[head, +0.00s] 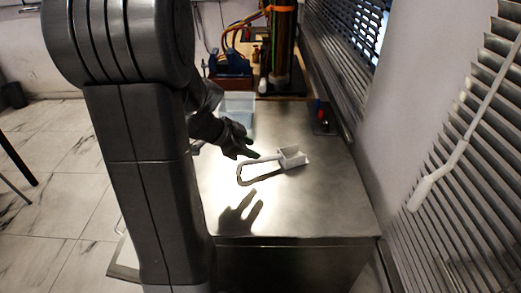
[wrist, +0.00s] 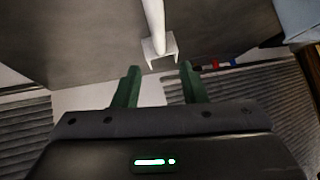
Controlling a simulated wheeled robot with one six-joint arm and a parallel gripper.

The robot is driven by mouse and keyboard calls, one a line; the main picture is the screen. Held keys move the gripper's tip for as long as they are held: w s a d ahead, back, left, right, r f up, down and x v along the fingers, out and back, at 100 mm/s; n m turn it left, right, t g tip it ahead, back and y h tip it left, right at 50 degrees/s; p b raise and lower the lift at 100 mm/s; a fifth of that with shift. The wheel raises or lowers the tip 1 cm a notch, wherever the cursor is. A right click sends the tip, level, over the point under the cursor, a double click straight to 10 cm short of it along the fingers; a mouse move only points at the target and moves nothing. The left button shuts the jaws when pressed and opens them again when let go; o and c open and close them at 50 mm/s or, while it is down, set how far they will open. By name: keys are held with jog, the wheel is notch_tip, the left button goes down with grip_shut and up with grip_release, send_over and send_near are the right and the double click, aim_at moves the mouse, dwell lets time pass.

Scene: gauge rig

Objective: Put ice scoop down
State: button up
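A white ice scoop (head: 292,157) with a long handle lies on the bare steel worktop (head: 325,205) in the head view. In the wrist view the scoop (wrist: 158,45) shows just past my fingertips, in line with the gap between them. My gripper (head: 250,149) is above the worktop near the scoop's handle, its shadow falling apart from it. In the wrist view my gripper (wrist: 160,70) has its two green fingers well apart, with nothing held between them. The exact height above the scoop is hard to tell.
A light blue translucent bin (head: 238,106) stands behind my gripper. Farther back is a rig with a tall dark column (head: 281,50) and cables. A small item with red and blue parts (head: 321,118) sits by the blinds at right. The worktop's front right is clear.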

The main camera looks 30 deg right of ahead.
jog(key=v, duration=0.2)
jog(key=shift+a+r, duration=0.2)
dwell(1.1)
